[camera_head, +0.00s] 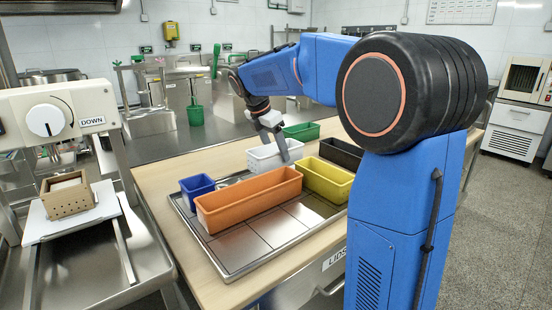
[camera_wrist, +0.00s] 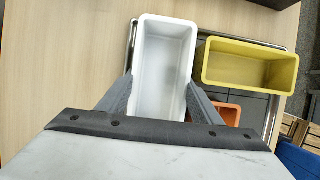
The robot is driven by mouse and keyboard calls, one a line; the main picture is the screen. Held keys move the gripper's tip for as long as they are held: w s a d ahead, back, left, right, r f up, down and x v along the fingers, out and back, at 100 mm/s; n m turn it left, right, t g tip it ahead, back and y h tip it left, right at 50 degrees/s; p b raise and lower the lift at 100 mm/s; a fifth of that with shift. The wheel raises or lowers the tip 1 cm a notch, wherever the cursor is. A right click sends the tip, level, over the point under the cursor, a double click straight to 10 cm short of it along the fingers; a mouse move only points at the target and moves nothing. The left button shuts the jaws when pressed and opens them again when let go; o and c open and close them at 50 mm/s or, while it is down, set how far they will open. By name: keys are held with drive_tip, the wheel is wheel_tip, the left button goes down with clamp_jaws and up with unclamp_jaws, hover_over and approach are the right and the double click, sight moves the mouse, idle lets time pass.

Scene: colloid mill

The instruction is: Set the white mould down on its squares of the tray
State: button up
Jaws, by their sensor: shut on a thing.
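The white mould (camera_head: 263,159) is an open oblong box over the far part of the metal tray (camera_head: 236,270), behind the orange mould (camera_head: 250,199). My gripper (camera_head: 284,148) is shut on it, with one finger against each long side in the wrist view (camera_wrist: 161,82). The mould (camera_wrist: 166,50) looks upright and empty. Its base is hidden, so I cannot tell whether it touches the tray. The blue mould (camera_head: 196,190) stands at the tray's left. The yellow mould (camera_head: 326,181) stands at its right, close beside the white one in the wrist view (camera_wrist: 249,65).
A green mould (camera_head: 301,131) and a black mould (camera_head: 341,152) stand on the wooden table beyond the tray. Bare tray squares lie in front of the orange mould. A machine (camera_head: 50,115) with a perforated box (camera_head: 67,194) stands at the left.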

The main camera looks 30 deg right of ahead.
drive_tip(key=shift+f, duration=1.5)
drive_tip(key=shift+f, duration=0.1)
drive_tip(key=o, duration=1.2)
drive_tip(key=v, duration=1.2)
drive_tip(key=shift+s, duration=0.1)
